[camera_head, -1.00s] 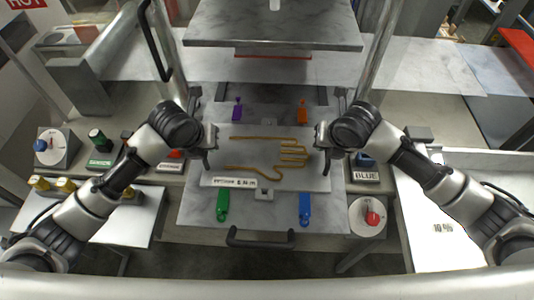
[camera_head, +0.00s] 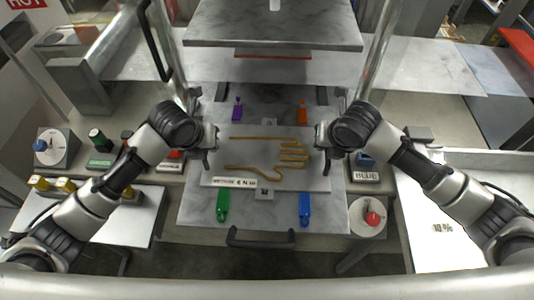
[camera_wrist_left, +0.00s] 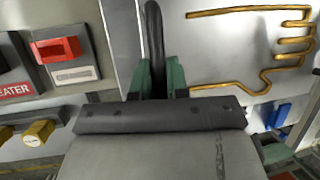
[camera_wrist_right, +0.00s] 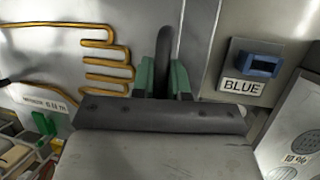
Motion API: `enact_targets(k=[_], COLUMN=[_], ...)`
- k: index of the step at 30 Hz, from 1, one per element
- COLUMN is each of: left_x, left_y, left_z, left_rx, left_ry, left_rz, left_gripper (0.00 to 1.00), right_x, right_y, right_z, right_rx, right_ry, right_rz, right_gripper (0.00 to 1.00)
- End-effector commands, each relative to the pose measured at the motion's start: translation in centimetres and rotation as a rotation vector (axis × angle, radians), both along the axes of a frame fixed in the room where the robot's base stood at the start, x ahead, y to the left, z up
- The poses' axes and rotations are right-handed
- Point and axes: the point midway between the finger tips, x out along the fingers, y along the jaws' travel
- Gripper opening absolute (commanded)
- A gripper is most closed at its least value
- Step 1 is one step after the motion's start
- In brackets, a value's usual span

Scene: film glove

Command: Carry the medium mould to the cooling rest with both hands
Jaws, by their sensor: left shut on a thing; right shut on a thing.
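The medium mould (camera_head: 240,172) is a grey plate with a raised golden hand outline and a white label on its front edge. It lies level over the press's lower plate in the head view. My left gripper (camera_head: 209,160) is shut on the dark handle at the mould's left side; the handle shows between green fingers in the left wrist view (camera_wrist_left: 158,78). My right gripper (camera_head: 325,160) is shut on the matching handle at the right side, seen in the right wrist view (camera_wrist_right: 164,75). I cannot make out the cooling rest.
Purple (camera_head: 238,110), orange (camera_head: 302,112), green (camera_head: 223,207) and blue (camera_head: 305,208) clamps stand around the mould. The press's upper plate (camera_head: 275,25) hangs behind. A black front handle (camera_head: 260,240) juts out. White tables (camera_head: 440,235) flank both sides, with a dial (camera_head: 372,217) at right.

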Motion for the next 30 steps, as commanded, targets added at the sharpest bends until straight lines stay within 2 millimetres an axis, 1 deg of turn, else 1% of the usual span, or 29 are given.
enact_targets(k=[13, 20, 26, 30], left_x=[0.1, 0.2, 0.2, 0.2], left_y=[0.1, 0.0, 0.0, 0.0], left_z=[0.1, 0.7, 1.8, 2.9], left_rx=[0.000, -0.001, -0.002, -0.002], left_ry=[-0.002, -0.007, -0.007, -0.007], left_rz=[0.002, 0.001, 0.002, 0.002], left_gripper=[0.00, 0.00, 0.00, 0.00], right_x=[0.0, 0.1, 0.1, 0.1], right_y=[-0.1, 0.0, 0.0, 0.0], right_z=[0.1, 0.6, 1.7, 2.9], right_rx=[-0.001, 0.002, 0.001, 0.001], right_ry=[-0.001, -0.006, -0.006, -0.006], right_rz=[-0.001, -0.001, -0.002, -0.002], right_gripper=[0.00, 0.00, 0.00, 0.00])
